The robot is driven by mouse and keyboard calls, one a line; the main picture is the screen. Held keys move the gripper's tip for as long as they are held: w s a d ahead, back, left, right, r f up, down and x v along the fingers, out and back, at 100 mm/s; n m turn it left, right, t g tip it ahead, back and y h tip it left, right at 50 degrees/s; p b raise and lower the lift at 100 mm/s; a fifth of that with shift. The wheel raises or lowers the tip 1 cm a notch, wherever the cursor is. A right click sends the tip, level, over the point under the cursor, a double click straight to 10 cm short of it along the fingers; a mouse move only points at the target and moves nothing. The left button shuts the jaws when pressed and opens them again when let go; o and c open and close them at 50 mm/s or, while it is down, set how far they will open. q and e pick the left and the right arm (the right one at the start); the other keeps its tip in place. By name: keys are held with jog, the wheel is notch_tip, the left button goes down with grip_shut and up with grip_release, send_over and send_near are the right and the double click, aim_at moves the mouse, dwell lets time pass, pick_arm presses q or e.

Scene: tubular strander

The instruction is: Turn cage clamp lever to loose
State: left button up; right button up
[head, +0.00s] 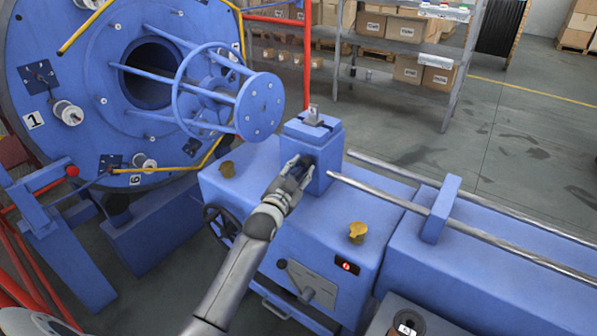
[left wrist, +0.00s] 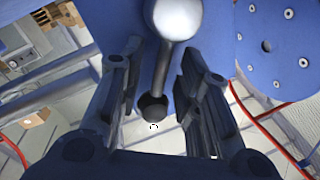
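A blue clamp block (head: 325,150) stands on the blue machine housing beside the cage's round end disc (head: 260,106). In the left wrist view, a lever (left wrist: 173,58) with a silver ball knob and a dark pivot shows against a blue face. I take it to be the cage clamp lever. My left gripper (head: 299,168) is at the block's front face. In the left wrist view, its fingers (left wrist: 157,80) are apart, one on each side of the lever; contact is not clear. The gripper hides the lever in the head view. My right gripper is not in view.
Two steel rods (head: 385,193) run right from the block. Brass knobs (head: 357,232) stand on the housing. Below are a lever plate (head: 313,285) and a handwheel (head: 218,222). The large blue cage wheel (head: 75,60) stands left. Shelves with boxes stand behind; the floor at right is clear.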

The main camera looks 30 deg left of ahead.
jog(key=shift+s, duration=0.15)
pick_arm(q)
grip_shut()
jog(key=shift+a, duration=0.1)
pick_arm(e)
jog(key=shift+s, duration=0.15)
